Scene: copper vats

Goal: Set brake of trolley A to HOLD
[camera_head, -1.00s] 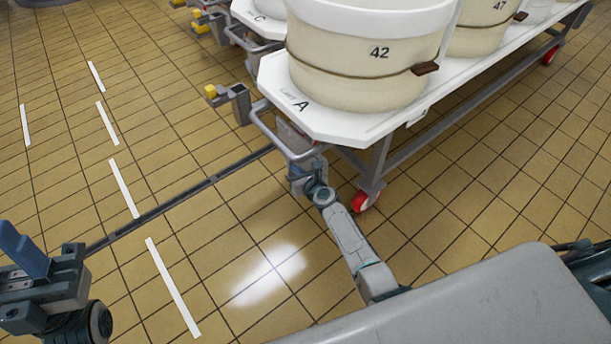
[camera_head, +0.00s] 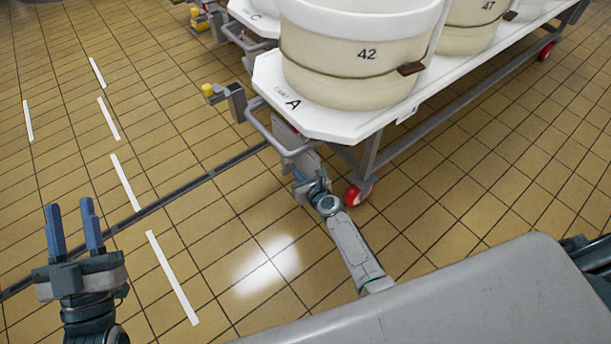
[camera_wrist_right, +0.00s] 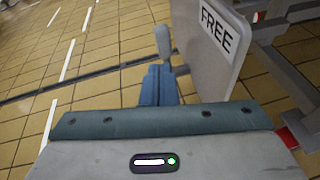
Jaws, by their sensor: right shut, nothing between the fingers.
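Trolley A (camera_head: 318,121) stands at upper centre with its white top marked "A". Its end carries a pale plate with a "FREE" label (camera_wrist_right: 219,28), seen in the right wrist view. A grey rounded brake lever (camera_wrist_right: 163,42) stands beside this plate, on its left. My right gripper (camera_wrist_right: 158,72) is shut and empty. Its blue fingertips are just below the lever in the picture; I cannot tell whether they touch it. In the head view the right gripper (camera_head: 305,180) is below the trolley's end handle. My left gripper (camera_head: 73,215) is open and empty, over the floor at left.
A vat marked 42 (camera_head: 365,75) stands on trolley A, with vat 47 (camera_head: 470,25) behind. Trolley C (camera_head: 258,18) is beyond. A red wheel (camera_head: 357,195) is close to my right wrist. Tiled floor at left is clear, crossed by a dark floor strip (camera_head: 175,197).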

